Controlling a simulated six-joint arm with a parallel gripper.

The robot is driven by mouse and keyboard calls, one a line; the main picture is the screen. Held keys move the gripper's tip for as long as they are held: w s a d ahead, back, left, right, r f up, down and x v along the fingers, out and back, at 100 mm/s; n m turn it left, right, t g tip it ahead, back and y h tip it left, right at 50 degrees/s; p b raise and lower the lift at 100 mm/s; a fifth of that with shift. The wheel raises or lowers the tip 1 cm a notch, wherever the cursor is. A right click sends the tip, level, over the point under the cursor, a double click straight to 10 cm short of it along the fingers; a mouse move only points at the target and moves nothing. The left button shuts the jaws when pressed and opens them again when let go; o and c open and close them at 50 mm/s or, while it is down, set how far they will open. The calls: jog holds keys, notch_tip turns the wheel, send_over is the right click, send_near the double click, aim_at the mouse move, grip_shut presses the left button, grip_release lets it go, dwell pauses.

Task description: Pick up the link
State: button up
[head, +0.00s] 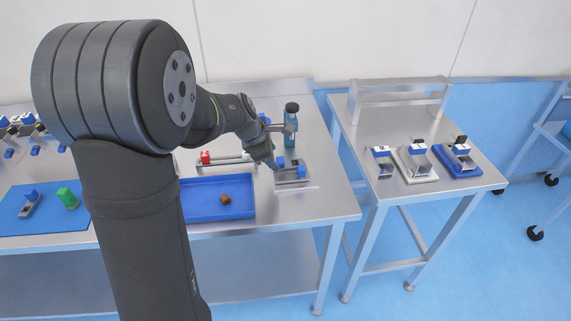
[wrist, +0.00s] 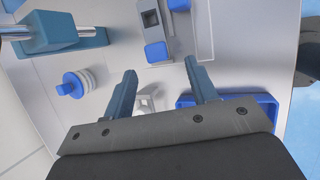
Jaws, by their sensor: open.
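A small brown rounded piece (head: 225,199), which looks like the link, lies in the blue tray (head: 188,212) on the steel table in the head view. My gripper (head: 272,164) is to the right of and beyond this tray, beside a grey fixture with blue blocks (head: 291,174). In the wrist view my gripper (wrist: 160,67) has its two fingers spread with nothing held between them. The tray's blue rim (wrist: 228,99) shows at the lower right there, partly covered by the gripper. The brown piece cannot be seen in the wrist view.
A red-ended rail (head: 206,158) lies behind the tray. A blue mat (head: 20,222) with a green piece (head: 68,198) is at the left. A side table (head: 356,125) at the right bears several fixtures.

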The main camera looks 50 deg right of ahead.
aim_at(278, 160)
jog(key=x, duration=0.5)
jog(key=shift+d, duration=0.15)
grip_shut()
jog(key=shift+r, duration=0.2)
jog(key=r, duration=0.4)
jog(key=shift+s+r, duration=0.2)
jog(key=shift+s, duration=0.1)
jog(key=s+r, duration=0.6)
jog(key=s, duration=0.5)
jog(key=shift+a+r, duration=0.15)
jog(key=shift+a, duration=0.25)
